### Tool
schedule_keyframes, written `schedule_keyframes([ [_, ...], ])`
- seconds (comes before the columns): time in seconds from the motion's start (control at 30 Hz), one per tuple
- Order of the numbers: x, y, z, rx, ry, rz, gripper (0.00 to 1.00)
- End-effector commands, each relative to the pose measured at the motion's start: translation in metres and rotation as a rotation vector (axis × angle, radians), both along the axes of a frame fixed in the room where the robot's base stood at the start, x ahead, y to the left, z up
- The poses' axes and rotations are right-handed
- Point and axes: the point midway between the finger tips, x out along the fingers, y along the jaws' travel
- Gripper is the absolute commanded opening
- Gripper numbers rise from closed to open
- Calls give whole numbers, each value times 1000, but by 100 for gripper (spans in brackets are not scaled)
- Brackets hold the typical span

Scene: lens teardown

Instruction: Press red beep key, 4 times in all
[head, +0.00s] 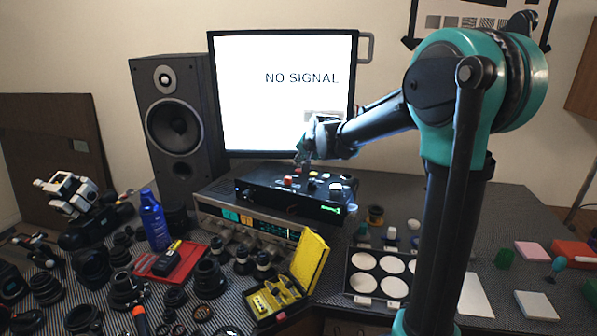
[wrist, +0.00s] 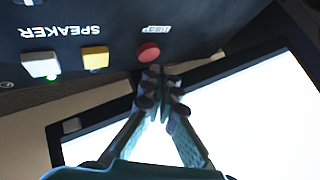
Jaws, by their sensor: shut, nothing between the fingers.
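The red beep key (wrist: 148,51) is a round red button on a black console (head: 262,190), with an upside-down label beside it in the wrist view. My gripper (wrist: 162,75) is shut and empty. Its fingertips appear right beside the red key in the wrist view; I cannot tell whether they touch it.
A yellow key (wrist: 95,57) and a white key (wrist: 41,64) over the word SPEAKER sit beside the red one. A bright monitor (head: 283,95) reading NO SIGNAL stands behind the console. A tall speaker (head: 175,120) stands left. Lenses and an open yellow case (head: 310,262) crowd the front.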

Motion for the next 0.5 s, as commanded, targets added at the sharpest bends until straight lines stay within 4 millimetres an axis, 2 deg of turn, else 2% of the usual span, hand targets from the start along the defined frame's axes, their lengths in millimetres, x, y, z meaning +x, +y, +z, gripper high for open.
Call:
schedule_keyframes([
  [0.27, 0, 0, 4, 0, 0, 0, 0],
  [0.5, 0, 0, 25, 0, 0, 0, 0],
])
